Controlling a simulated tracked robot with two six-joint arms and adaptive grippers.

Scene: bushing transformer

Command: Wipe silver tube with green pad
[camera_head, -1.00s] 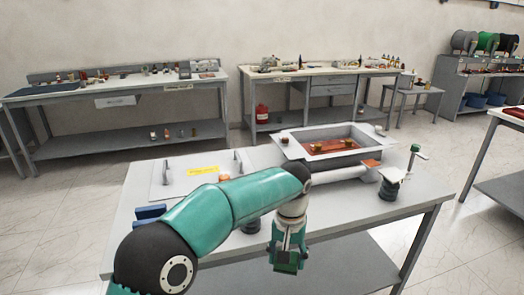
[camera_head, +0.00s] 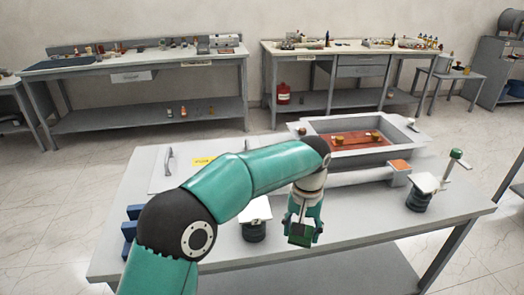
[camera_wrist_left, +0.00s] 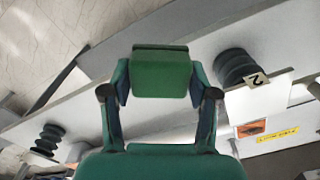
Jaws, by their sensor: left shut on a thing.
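The silver tube (camera_head: 352,178) lies level along the front of the grey tray on the table; its left end is hidden behind my left arm. My left gripper (camera_head: 302,232) points down near the table's front edge, in front of the tube and apart from it. It is shut on the green pad (camera_head: 299,239). In the left wrist view the green pad (camera_wrist_left: 160,75) sits squarely between the two fingers. The tube cannot be made out clearly there. My right gripper is not in view.
The table (camera_head: 350,220) carries a grey tray (camera_head: 405,154) with a reddish-brown plate inside. A black ribbed insulator (camera_head: 254,228) stands left of my gripper, another (camera_head: 419,199) to the right, beside a green-topped post (camera_head: 455,155). Blue blocks (camera_head: 130,230) sit at the left edge.

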